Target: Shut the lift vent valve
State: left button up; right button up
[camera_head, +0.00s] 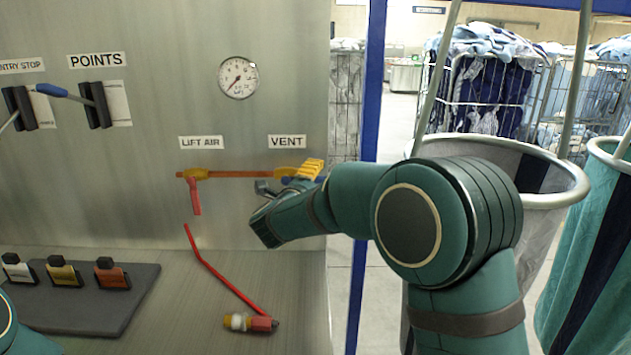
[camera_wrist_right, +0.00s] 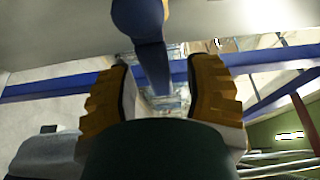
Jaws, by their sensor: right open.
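The vent valve is under the VENT label (camera_head: 287,142) on the metal panel. Its yellow body (camera_head: 284,171) sits at the right end of an orange pipe (camera_head: 238,174). A small part of its blue lever (camera_head: 320,179) shows behind my right gripper (camera_head: 311,168). In the right wrist view the blue lever (camera_wrist_right: 154,66) reaches from a round hub into the gap between the yellow finger pads. My right gripper is open, with a finger on each side of the lever; I cannot tell whether either touches. My left gripper is out of view.
The red lift air valve lever (camera_head: 195,196) hangs down left of the vent. A gauge (camera_head: 238,78) is above. A blue post (camera_head: 368,120) and hanging bags (camera_head: 520,175) are right.

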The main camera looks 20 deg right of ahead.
jog(key=shift+d, duration=0.1)
grip_shut()
jog(key=shift+w, duration=0.1)
dwell(0.3)
